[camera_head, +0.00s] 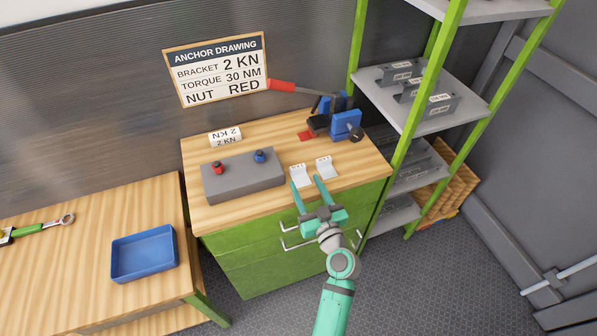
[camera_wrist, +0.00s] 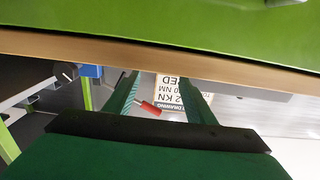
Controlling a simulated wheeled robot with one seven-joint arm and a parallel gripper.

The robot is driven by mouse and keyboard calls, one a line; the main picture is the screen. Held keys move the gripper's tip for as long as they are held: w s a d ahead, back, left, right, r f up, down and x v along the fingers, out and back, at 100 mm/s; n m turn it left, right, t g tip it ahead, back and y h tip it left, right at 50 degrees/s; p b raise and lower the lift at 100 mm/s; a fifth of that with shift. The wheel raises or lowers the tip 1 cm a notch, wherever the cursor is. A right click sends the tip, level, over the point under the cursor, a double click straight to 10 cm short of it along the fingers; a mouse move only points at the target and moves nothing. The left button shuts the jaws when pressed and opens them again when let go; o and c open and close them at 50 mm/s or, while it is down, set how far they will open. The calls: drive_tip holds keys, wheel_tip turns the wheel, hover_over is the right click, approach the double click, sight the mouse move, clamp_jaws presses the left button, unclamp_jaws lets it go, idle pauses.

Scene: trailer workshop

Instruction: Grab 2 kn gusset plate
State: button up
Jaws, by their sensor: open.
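A white piece marked "2 KN" (camera_head: 225,138) sits at the back left of the cabinet's wooden top (camera_head: 262,134); I cannot tell whether it is a plate or a label block. Two small white L-shaped pieces, a left one (camera_head: 300,174) and a right one (camera_head: 325,167), sit near the front right of the top; their markings are too small to read. My gripper (camera_head: 306,183) is open and empty, in front of these two pieces at the front edge. In the wrist view my fingers (camera_wrist: 163,82) are apart with nothing held between them.
A grey block (camera_head: 243,178) with a red and a blue knob stands left of the white pieces. A blue vise (camera_head: 346,125) stands behind right. Green-framed shelves (camera_head: 410,118) hold grey brackets. A blue tray (camera_head: 144,254) lies on the left table. The sign (camera_head: 216,70) reads bracket 2 KN.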

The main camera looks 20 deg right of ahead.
sight(301, 180)
drive_tip(key=shift+w+r, duration=0.2)
drive_tip(key=shift+w, duration=2.15)
drive_tip(key=c, duration=0.8)
drive_tip(key=shift+c, duration=0.2)
